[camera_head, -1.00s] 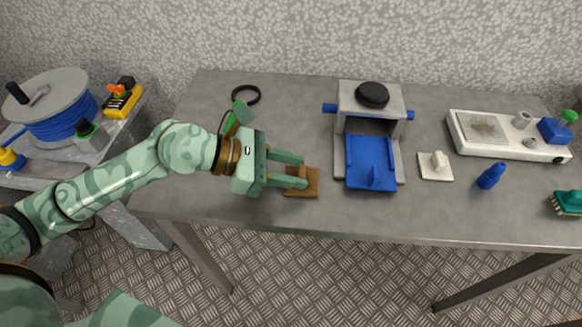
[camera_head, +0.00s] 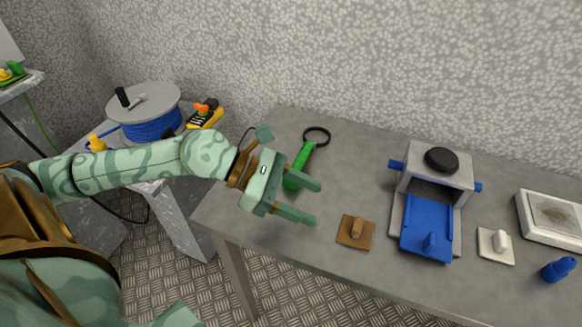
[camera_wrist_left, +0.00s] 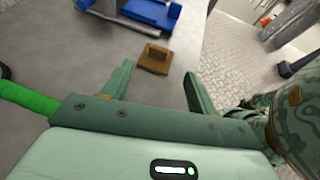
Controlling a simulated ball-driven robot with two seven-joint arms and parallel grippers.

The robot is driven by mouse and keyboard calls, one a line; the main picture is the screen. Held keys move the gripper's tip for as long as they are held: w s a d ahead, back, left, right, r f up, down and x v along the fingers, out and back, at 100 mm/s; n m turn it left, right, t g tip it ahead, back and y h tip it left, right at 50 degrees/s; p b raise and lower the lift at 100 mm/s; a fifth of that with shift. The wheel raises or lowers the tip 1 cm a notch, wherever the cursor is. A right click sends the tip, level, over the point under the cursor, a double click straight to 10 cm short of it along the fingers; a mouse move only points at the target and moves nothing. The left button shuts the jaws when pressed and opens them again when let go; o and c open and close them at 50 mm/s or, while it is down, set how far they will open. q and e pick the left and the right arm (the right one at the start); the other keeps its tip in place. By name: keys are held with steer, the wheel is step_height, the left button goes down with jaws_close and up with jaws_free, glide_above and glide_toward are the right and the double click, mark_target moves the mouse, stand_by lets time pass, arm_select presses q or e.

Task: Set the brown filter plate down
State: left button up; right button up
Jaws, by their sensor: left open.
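The brown filter plate (camera_head: 356,231), a flat square with a small upright knob, lies on the grey table (camera_head: 300,262) near its front edge, left of the press. It also shows in the left wrist view (camera_wrist_left: 155,58), ahead of the fingers. My left gripper (camera_head: 318,202) is open and empty, to the left of the plate and apart from it. In the left wrist view, its two fingers (camera_wrist_left: 158,84) are spread with nothing between them. My right gripper is in neither view.
The grey press (camera_head: 436,178) with a blue tray (camera_head: 426,222) stands right of the plate. A white plate (camera_head: 495,246) and a blue bottle (camera_head: 558,269) lie further right. A green-handled ring tool (camera_head: 303,160) lies behind my left gripper. A cable reel (camera_head: 150,122) stands left.

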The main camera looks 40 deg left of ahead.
arm_select(q)
steer(key=shift+p+v, duration=0.4)
steer(key=shift+v, duration=0.95)
